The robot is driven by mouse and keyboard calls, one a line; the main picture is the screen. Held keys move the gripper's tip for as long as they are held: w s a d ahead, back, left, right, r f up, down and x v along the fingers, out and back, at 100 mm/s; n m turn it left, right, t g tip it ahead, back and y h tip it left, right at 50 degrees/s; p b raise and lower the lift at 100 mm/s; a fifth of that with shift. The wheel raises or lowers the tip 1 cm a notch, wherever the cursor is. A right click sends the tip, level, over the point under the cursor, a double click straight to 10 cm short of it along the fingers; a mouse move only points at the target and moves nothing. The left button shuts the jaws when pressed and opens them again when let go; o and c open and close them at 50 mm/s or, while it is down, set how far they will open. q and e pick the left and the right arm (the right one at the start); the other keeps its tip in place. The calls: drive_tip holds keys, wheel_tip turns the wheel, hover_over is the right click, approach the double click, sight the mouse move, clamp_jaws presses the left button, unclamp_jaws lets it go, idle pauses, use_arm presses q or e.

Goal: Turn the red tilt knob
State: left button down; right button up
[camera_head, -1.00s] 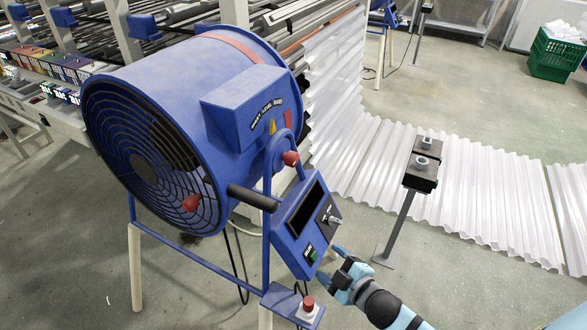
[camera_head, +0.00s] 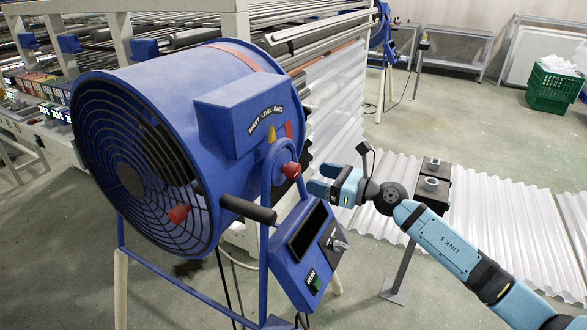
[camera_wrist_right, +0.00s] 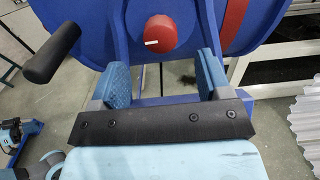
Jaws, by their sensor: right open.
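The red tilt knob (camera_head: 291,170) sits on the side pivot of the big blue drum fan (camera_head: 180,110). My right gripper (camera_head: 314,180) is open and empty just to the right of the knob, its fingers pointing towards it. In the right wrist view the knob (camera_wrist_right: 161,34) is ahead of the two blue fingers (camera_wrist_right: 163,76), roughly centred between them and apart from them. My left gripper is not in view.
A dark handle bar (camera_head: 248,208) sticks out below the knob. A blue control box (camera_head: 305,250) with a screen and a green switch stands below the gripper. Corrugated white sheet (camera_head: 480,210) runs behind my right arm. A post with a dark top (camera_head: 432,180) stands behind the arm.

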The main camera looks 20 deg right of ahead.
sight(298, 171)
drive_tip(key=x, duration=0.6)
drive_tip(key=shift+w+a+p, duration=0.15)
drive_tip(key=shift+p, duration=0.15)
drive_tip(key=shift+w+a, duration=0.4)
drive_tip(key=shift+w, duration=0.15)
drive_tip(key=shift+c, duration=0.7)
drive_tip(key=c, duration=0.8)
